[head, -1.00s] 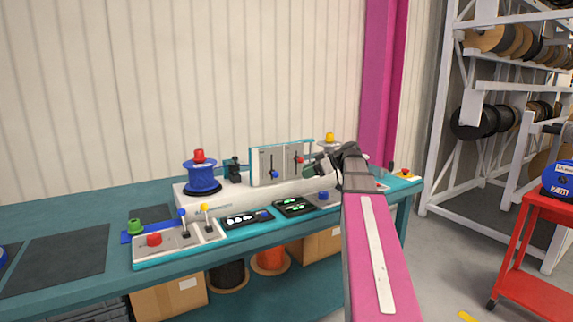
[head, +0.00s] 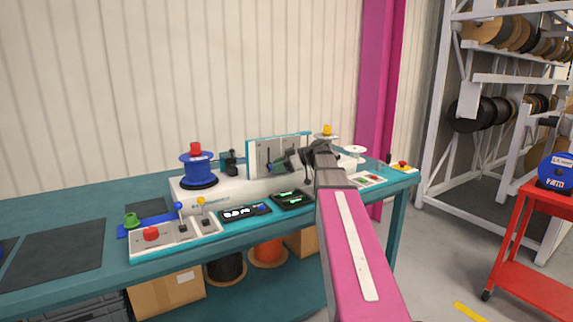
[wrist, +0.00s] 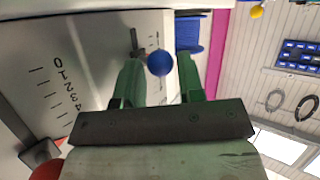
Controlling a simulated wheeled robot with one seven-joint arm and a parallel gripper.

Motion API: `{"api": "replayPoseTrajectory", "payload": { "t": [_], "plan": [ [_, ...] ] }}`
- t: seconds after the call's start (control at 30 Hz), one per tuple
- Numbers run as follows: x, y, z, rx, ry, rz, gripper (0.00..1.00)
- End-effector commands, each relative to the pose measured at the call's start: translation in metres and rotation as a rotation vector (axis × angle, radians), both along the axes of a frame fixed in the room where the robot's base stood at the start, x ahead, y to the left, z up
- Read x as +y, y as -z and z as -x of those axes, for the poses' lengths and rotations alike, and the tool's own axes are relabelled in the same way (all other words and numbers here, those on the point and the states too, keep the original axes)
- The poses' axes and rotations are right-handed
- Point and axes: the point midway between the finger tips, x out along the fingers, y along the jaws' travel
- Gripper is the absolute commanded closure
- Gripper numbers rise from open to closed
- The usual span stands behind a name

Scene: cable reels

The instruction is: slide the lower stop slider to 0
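The upright slider panel (head: 258,143) stands on the bench machine and carries two vertical sliders. In the wrist view, the blue ball knob (wrist: 159,63) of one slider lies between the two green fingers of my gripper (wrist: 160,72), with a gap visible beside it. My gripper is open, and I cannot tell whether a finger touches the knob. A red knob (wrist: 46,171) shows at the lower left. A scale (wrist: 65,85) with numbers from 0 is on the panel face. In the head view my gripper (head: 277,163) is at the panel and hides the knobs.
A blue spool with a red knob (head: 198,168) stands left of the panel. A white disc (head: 354,149) is to the right. A red cart (head: 530,240) stands on the floor at right.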

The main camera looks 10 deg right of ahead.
Motion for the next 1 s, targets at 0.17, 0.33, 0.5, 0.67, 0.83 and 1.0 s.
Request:
{"api": "replayPoseTrajectory", "payload": {
  "t": [0.17,0.33,0.5,0.67,0.83,1.0],
  "plan": [
    [0.0051,0.0024,-0.0019,0.000,0.001,0.000,0.65],
    [0.0053,0.0026,-0.0020,0.000,0.001,0.000,0.65],
    [0.0052,0.0026,-0.0019,0.000,0.001,0.000,0.94],
    [0.0052,0.0026,-0.0019,0.000,0.001,0.000,0.92],
    [0.0052,0.0032,-0.0018,0.000,0.001,0.000,0.92],
    [0.0052,0.0077,-0.0017,0.001,0.000,0.000,0.92]
  ]
}}
